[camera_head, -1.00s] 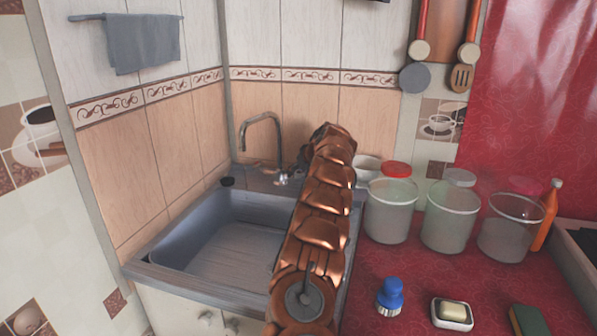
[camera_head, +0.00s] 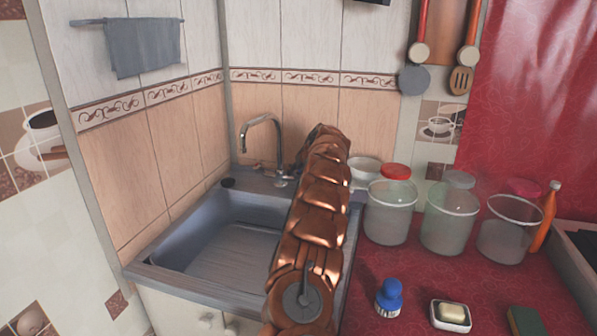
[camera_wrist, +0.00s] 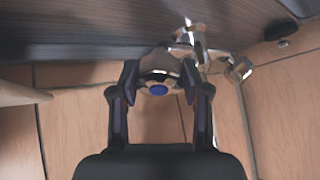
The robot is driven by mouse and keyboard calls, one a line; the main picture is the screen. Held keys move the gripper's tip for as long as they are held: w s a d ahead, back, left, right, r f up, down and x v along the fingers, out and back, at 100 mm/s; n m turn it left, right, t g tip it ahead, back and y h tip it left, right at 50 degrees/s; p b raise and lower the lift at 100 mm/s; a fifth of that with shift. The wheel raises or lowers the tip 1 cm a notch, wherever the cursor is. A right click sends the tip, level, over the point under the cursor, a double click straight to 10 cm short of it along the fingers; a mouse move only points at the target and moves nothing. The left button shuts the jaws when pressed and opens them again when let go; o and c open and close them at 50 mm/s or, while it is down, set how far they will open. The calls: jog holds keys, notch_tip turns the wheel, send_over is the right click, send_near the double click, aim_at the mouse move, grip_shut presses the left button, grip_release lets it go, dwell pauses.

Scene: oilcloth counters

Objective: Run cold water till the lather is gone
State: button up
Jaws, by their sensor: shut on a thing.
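A chrome tap (camera_head: 262,120) with a curved spout stands at the back of the grey sink (camera_head: 150,272). In the wrist view, a chrome knob with a blue centre (camera_wrist: 159,89) sits between the fingers of my gripper (camera_wrist: 160,78), which is shut on it. More chrome tap fittings (camera_wrist: 188,48) show just beyond. In the head view my copper-coloured arm reaches over the right side of the sink and hides the gripper and the knob. I see no water stream under the spout and cannot make out lather in the visible part of the basin.
Right of the sink, the red counter (camera_head: 415,290) holds several clear jars (camera_head: 390,215), a blue-handled brush (camera_head: 389,297), a soap dish (camera_head: 436,318) and a green sponge (camera_head: 525,321). An orange bottle (camera_head: 545,220) stands farther right. A grey towel (camera_head: 145,47) hangs at upper left.

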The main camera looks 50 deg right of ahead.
dwell(0.3)
jog(key=o, duration=1.1)
jog(key=shift+o, duration=0.2)
jog(key=shift+s+r, duration=0.1)
jog(key=v, duration=1.1)
jog(key=shift+s+r, duration=0.25)
jog(key=shift+s, duration=0.05)
jog(key=shift+a, duration=0.1)
